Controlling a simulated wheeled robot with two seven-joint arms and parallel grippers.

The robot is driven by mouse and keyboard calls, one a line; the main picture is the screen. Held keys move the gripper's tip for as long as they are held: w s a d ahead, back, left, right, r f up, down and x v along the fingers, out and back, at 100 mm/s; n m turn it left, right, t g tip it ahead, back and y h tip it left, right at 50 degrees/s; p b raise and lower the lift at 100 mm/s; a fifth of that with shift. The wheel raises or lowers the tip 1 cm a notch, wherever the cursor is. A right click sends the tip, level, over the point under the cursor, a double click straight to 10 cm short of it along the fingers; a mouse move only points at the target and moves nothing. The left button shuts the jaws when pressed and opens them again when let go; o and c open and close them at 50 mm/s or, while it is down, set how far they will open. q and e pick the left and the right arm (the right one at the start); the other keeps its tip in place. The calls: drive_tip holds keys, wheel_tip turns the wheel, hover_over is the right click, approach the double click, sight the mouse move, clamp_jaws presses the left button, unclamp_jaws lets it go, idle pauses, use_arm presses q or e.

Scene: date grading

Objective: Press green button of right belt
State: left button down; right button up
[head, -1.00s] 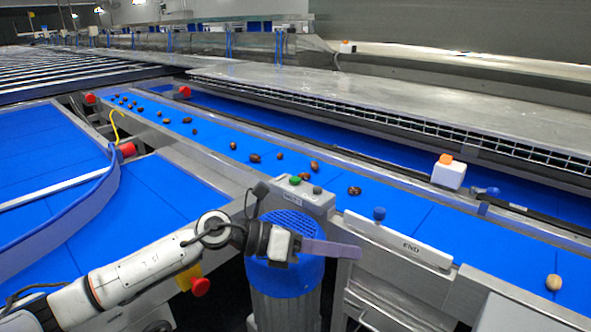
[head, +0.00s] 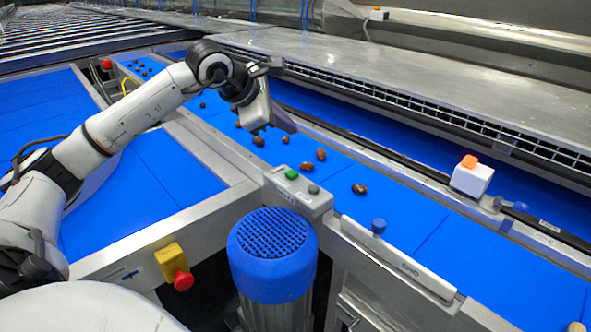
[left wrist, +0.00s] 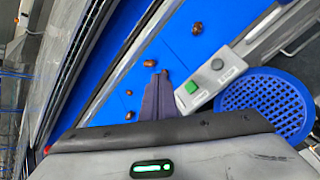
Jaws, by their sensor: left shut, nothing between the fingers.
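The control box (head: 308,196) with a green button (head: 292,174) and a dark grey button (head: 313,189) sits on the near rail of the blue belt. It also shows in the left wrist view with its green button (left wrist: 191,87) and grey button (left wrist: 217,64). My left gripper (head: 290,126) is shut and empty. It is above the belt, behind and up from the box in the head view. In the left wrist view its dark fingers point toward the belt, just left of the green button and apart from it. My right gripper is not in view.
A blue-topped cylinder (head: 272,245) stands in front of the box. Several dates (head: 306,166) lie on the blue belt (head: 420,215). A white END bar (head: 395,262) with a blue knob is right of the box. A red stop button (head: 183,281) is at lower left.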

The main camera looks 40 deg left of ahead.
use_arm(q)
drive_tip(key=b, duration=0.6)
hover_over(292, 174)
drive_tip(key=s, duration=0.1)
drive_tip(key=f, duration=0.7)
drive_tip(key=shift+a+f, duration=0.2)
drive_tip(key=shift+f, duration=0.15)
drive_tip(key=shift+f+b, duration=0.6)
drive_tip(key=shift+b, duration=0.05)
drive_tip(key=shift+f, duration=0.1)
idle(0.4)
drive_tip(key=shift+f+b, duration=0.4)
drive_tip(key=shift+b, duration=0.1)
